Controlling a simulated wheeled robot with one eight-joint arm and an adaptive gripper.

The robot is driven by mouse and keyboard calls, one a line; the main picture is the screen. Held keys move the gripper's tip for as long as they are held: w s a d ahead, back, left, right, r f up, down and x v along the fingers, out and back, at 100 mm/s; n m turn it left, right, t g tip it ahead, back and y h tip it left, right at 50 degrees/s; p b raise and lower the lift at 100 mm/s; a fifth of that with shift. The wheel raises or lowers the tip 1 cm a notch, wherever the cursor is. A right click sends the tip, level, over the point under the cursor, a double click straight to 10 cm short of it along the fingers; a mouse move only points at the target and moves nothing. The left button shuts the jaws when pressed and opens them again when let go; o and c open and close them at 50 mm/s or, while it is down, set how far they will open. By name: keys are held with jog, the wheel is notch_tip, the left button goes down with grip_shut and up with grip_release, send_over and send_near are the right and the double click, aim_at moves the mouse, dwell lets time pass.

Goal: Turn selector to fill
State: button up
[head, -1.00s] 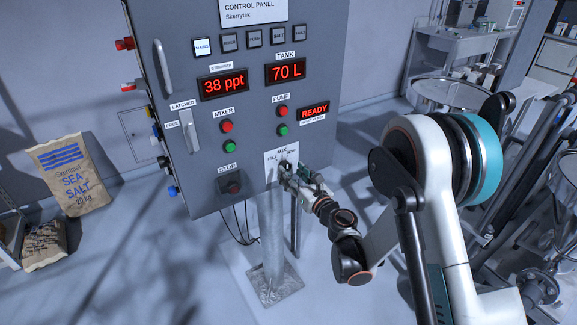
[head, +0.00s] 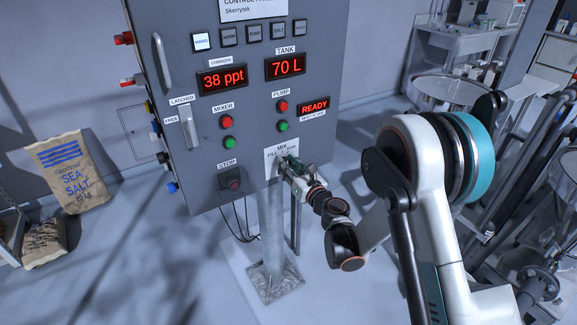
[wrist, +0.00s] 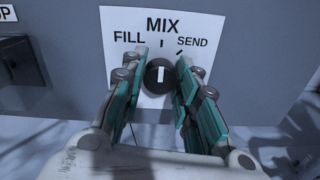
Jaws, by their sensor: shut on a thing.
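The selector is a round black knob (wrist: 160,78) with a white pointer line, on a white label plate (wrist: 118,22) marked FILL at left, MIX at top and SEND at right. In the wrist view the pointer stands upright, toward MIX. My gripper (wrist: 161,58) has its teal-padded fingers on both sides of the knob, shut on it. In the head view my gripper (head: 286,162) reaches the lower edge of the control panel (head: 255,130) and hides the knob and part of the label.
The STOP button (head: 234,184) is left of the selector. Pump (head: 282,107) and mixer (head: 227,122) buttons sit above. A panel post (head: 272,235) stands below. Sea salt bags (head: 70,172) are far left.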

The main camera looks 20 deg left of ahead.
jog(key=shift+n+b, duration=2)
jog(key=shift+n, duration=2.5)
jog(key=o, duration=1.1)
jog(key=shift+s, duration=0.1)
jog(key=shift+c, duration=0.2)
jog(key=v, duration=0.7)
jog(key=shift+f, duration=0.15)
jog(key=shift+s+d, duration=0.15)
jog(key=shift+d, duration=0.05)
